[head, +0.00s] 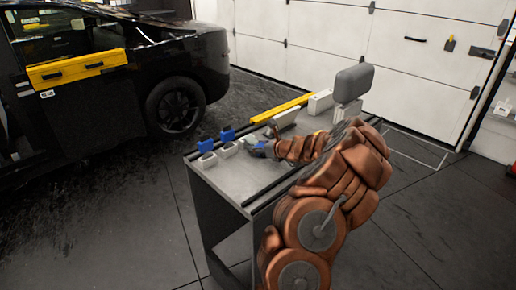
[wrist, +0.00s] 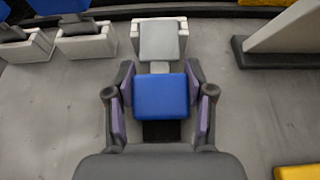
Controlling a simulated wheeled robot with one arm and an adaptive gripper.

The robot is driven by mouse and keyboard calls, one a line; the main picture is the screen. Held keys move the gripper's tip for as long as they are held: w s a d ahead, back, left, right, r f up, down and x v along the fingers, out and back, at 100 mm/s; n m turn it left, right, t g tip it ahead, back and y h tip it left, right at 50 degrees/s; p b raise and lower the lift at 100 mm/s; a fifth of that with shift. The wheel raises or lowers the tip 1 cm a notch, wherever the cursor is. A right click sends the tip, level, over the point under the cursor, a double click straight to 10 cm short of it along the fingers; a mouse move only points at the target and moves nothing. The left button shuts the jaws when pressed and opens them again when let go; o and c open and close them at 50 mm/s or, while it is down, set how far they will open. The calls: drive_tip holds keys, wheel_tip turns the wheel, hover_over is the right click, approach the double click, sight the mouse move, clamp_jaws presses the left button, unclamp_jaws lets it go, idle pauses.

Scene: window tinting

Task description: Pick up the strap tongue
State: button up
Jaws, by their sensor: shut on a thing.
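The strap tongue has a blue block (wrist: 161,97) as its body and a grey plate (wrist: 162,41) at its far end. My gripper (wrist: 160,78) is shut on the blue block, one finger on each side. The grey plate lies at a white holder block (wrist: 136,38); I cannot tell whether it rests in it or is just above. In the head view, my gripper (head: 262,146) is low over the grey bench top, and a bit of blue (head: 256,146) shows at it.
Left of it, two white blocks (head: 208,160) (head: 228,150) hold upright blue pieces (head: 206,145) (head: 228,135). A white block on a dark base (wrist: 285,30) stands at the right. A yellow bar (head: 283,108) lies at the bench's back edge. A black car (head: 110,80) is beyond.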

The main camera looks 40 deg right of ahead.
drive_tip(key=c, duration=0.5)
drive_tip(key=shift+c, duration=0.2)
